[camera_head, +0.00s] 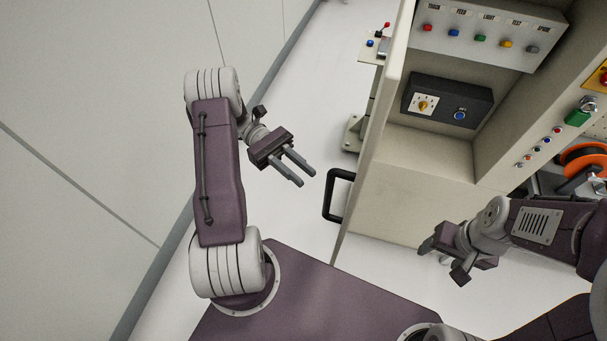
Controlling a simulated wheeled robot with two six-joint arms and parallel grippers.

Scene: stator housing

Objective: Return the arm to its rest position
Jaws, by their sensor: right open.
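My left gripper (306,178) hangs in free space at the upper middle of the head view, left of the cabinet's black handle. Its two grey fingers are apart with nothing between them. Its arm is folded upward from my base. My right gripper (441,263) is at the lower right, in front of the cabinet's lower front. Its fingers are spread and I see nothing held. No stator housing can be made out.
A cream cabinet (420,162) with a black handle (337,196) fills the right side. It carries a button panel (480,38) and a black switch box (447,101). Floor left of the cabinet is clear.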

